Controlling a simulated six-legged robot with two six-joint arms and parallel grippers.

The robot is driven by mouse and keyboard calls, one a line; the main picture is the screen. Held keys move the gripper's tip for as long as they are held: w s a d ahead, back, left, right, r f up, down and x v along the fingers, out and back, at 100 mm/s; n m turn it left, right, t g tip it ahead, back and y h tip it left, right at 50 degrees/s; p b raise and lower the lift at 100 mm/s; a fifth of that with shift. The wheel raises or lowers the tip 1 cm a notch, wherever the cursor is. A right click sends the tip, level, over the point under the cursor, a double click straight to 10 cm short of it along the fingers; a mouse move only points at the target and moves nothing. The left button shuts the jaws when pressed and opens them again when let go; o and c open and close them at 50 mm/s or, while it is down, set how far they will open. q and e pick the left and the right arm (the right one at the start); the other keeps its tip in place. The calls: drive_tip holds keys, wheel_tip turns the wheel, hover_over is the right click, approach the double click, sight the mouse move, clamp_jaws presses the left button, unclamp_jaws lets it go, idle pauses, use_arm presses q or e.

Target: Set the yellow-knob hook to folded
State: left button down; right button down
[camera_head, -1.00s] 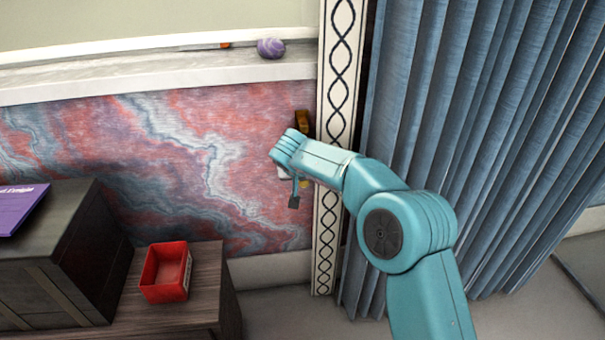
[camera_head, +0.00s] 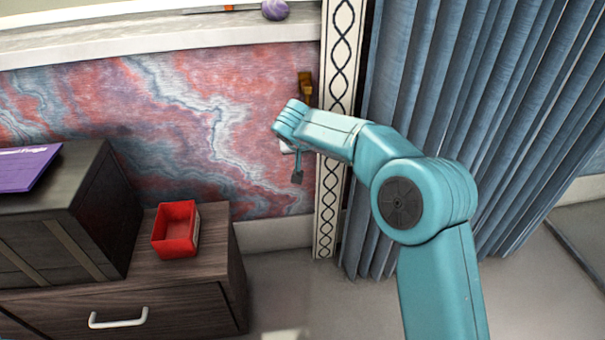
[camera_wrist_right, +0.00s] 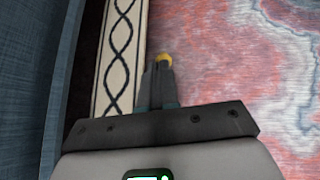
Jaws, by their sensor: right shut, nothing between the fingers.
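The yellow knob (camera_wrist_right: 165,60) shows in the right wrist view, just beyond the fingertips of my right gripper (camera_wrist_right: 159,70). The fingers are shut together with nothing between them. They partly cover the knob, and I cannot tell whether they touch it. In the head view a brown-gold fitting (camera_head: 305,86), seemingly part of the hook, is on the wall beside the patterned strip, above my right wrist. My right arm hides what lies below it, so the hook's position is unclear. My left gripper is not in view.
A patterned trim strip (camera_head: 328,205) and blue curtains (camera_head: 430,90) stand right of the marbled wall (camera_head: 130,110). A red box (camera_head: 175,232) sits on a wooden cabinet (camera_head: 140,275) at lower left. A purple ball (camera_head: 275,9) rests on the ledge above.

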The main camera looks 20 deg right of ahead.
drive_tip(key=s+a, duration=0.3)
drive_tip(key=s, duration=0.4)
drive_tip(key=shift+a+f, duration=0.2)
drive_tip(key=shift+f, duration=0.05)
drive_tip(key=shift+s, duration=0.1)
